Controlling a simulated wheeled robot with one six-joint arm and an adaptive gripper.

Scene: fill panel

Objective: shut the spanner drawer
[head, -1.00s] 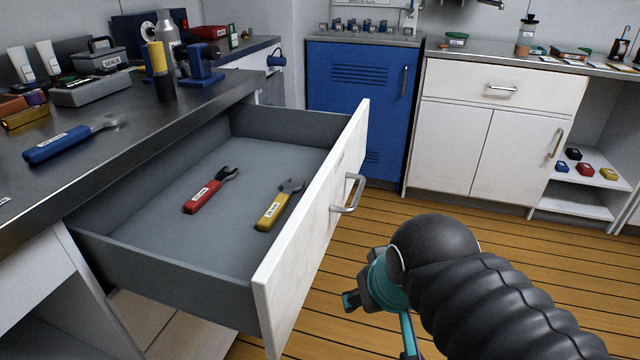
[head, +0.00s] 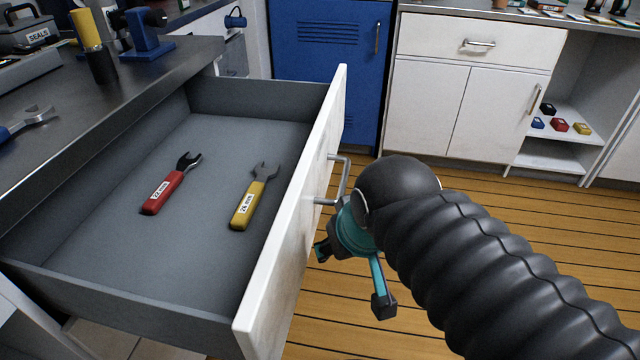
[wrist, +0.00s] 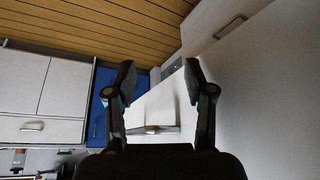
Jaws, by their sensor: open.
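The spanner drawer (head: 285,250) stands pulled out from the bench at the left of the head view, with a white front and grey inside. A red spanner (head: 166,188) and a yellow spanner (head: 250,200) lie apart on its floor. Its metal bar handle (head: 342,182) is on the outer face. My gripper (head: 350,278) is open and empty, outside the drawer front, just below and beside the handle; I cannot tell whether they touch. In the wrist view my gripper's fingers (wrist: 160,78) are spread, with a white panel and a bar handle (wrist: 153,130) seen between them.
The metal bench top (head: 130,85) above the drawer carries a blue spanner (head: 28,122) and a blue vise-like tool (head: 140,35). A blue locker (head: 325,85) and white cabinets (head: 435,105) stand at the back. The wooden floor (head: 500,240) is clear.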

